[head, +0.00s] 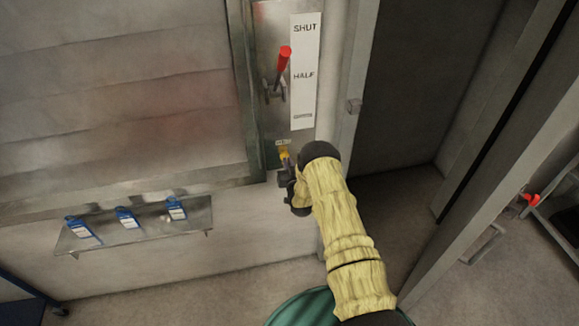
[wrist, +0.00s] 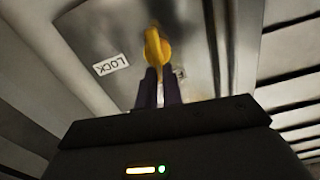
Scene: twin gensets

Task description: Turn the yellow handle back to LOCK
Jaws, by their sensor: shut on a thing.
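The yellow handle (wrist: 156,45) is on a grey wall plate in the wrist view, with its hub toward the top and its grip end between my fingers. In the head view only a small bit of the yellow handle (head: 284,153) shows above my gripper (head: 287,174). My gripper (wrist: 159,86) is shut on the handle. A white label reading LOCK (wrist: 110,65) is left of the handle in the wrist view. A second label (wrist: 180,72) is partly hidden just right of my fingers. The handle points at neither label squarely, as far as I can see.
A red-tipped lever (head: 284,60) stands above, beside a strip marked SHUT and HALF (head: 303,70). A shelf (head: 140,232) with blue tags is at the lower left. A dark doorway (head: 410,90) opens to the right.

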